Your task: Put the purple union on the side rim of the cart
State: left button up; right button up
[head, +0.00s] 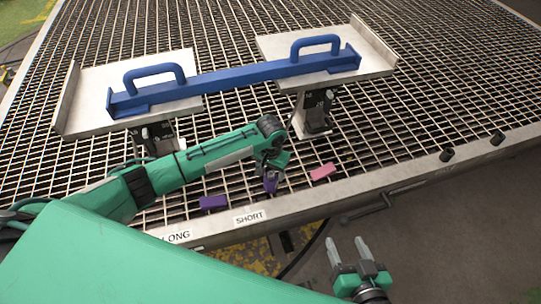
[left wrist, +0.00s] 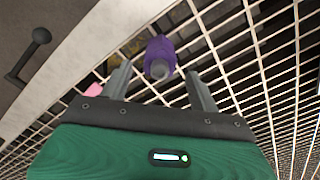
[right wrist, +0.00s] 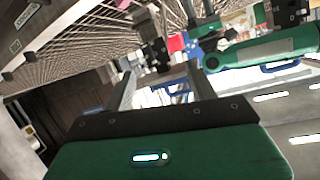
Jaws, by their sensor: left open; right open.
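The purple union (head: 270,183) is a short purple cylinder with a grey end, at the grating near the cart's front edge. It also shows in the left wrist view (left wrist: 160,54), just beyond and between the fingertips. My left gripper (head: 272,168) is open above it, pointing down, and partly hides it in the head view. The cart's side rim (head: 296,206) is the pale metal strip along the near edge; it also shows in the left wrist view (left wrist: 92,50). My right gripper (head: 348,248) is open and empty, outside the rim.
A flat purple block (head: 213,202) and a pink block (head: 323,172) lie near the rim, left and right of the union. SHORT (head: 249,217) and LONG (head: 177,236) labels mark the rim. A blue double-handled bar (head: 235,80) rests on two raised plates behind. A crank handle (head: 385,203) projects from the cart.

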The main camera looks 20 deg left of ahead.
pick_arm(q)
notch_tip(320, 180, up, 6)
jog(key=shift+p, duration=0.7)
jog(key=s+d+f+m+t+h, duration=0.15)
jog(key=s+d+t+h, duration=0.35)
jog(key=s+d, duration=0.8)
jog(key=s+a+r+t, duration=0.5)
jog(key=s+a+r, duration=0.3)
jog(key=s+a, duration=0.1)
jog(key=shift+s+n+y, duration=0.4)
jog(key=shift+s+n, duration=0.05)
jog(key=shift+s, duration=0.4)
pick_arm(e)
jog(key=d+g, duration=0.1)
jog(key=d+g+h, duration=0.1)
jog(key=d, duration=0.1)
jog(key=shift+s+d+f+g+h, duration=0.2)
jog(key=shift+d+f+g+h, duration=0.1)
jog(key=shift+f+g+h, duration=0.1)
jog(key=shift+s+a+r, duration=0.1)
